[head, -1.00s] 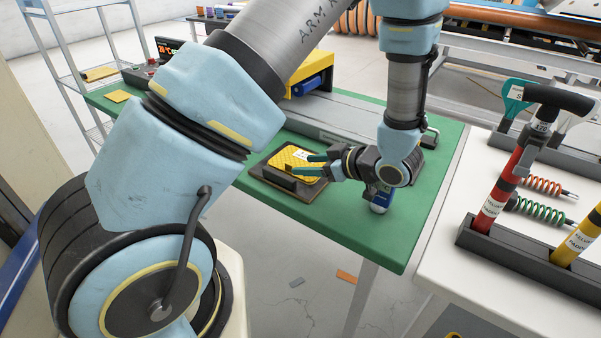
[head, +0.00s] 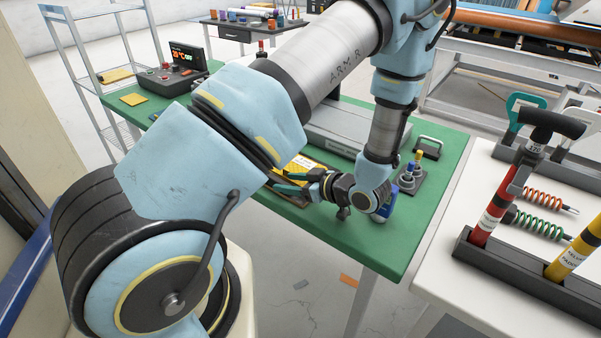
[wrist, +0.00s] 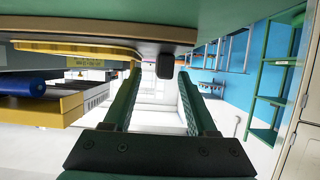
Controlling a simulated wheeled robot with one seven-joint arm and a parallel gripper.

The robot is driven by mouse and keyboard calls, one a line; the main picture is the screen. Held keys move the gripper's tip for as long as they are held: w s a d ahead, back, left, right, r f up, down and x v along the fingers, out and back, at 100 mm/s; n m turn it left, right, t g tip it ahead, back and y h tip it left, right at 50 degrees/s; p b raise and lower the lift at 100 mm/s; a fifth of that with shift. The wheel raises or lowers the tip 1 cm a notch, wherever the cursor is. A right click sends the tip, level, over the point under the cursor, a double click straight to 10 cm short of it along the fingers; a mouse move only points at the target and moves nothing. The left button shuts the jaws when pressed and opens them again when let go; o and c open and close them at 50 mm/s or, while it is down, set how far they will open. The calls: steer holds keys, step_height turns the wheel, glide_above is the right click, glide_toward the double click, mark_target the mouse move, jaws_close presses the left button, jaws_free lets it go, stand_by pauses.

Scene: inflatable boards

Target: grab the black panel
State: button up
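The black panel (wrist: 165,65) is a small dark block in the wrist view, at the edge of the brown board (wrist: 175,33) that bears a yellow panel (wrist: 75,48). This view is upside down, with the green table at the top. My gripper (wrist: 160,73) is open, and the black panel appears between its green fingertips; I cannot tell how deep. No contact shows. In the head view, my gripper (head: 279,181) is at the near edge of the board, beside the yellow panel (head: 302,163). My arm hides the black panel there.
A blue can (head: 387,205) stands close to my wrist on the green table (head: 385,248). A grey holder (head: 411,180) and a long grey machine (head: 340,128) are behind. A white table (head: 460,275) with a tool rack is at the right.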

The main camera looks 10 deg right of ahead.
steer(key=shift+x, duration=1)
jaws_close()
steer(key=shift+w, duration=0.1)
stand_by(0.6)
